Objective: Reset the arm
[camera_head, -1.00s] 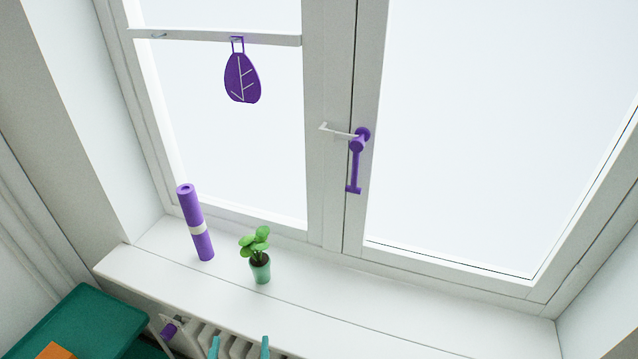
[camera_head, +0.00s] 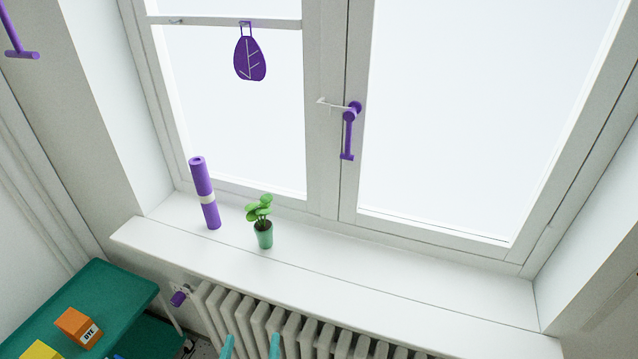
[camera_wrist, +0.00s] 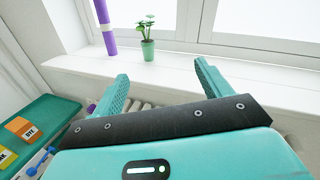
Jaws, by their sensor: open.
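My gripper (camera_wrist: 160,88) is open and empty in the wrist view, its two teal fingers spread wide apart. In the head view only the teal fingertips (camera_head: 251,346) show at the bottom edge, in front of the radiator. The gripper is below and in front of the white windowsill (camera_head: 400,287), apart from the things on it. The rest of my arm is out of view.
A green potted plant (camera_head: 264,235) and a purple roll (camera_head: 205,195) stand on the sill. A white radiator (camera_head: 300,335) is below. A teal table (camera_head: 110,285) with an orange dye box (camera_head: 75,325) is at lower left. A purple leaf ornament (camera_head: 250,59) hangs at the window with a purple handle (camera_head: 348,135).

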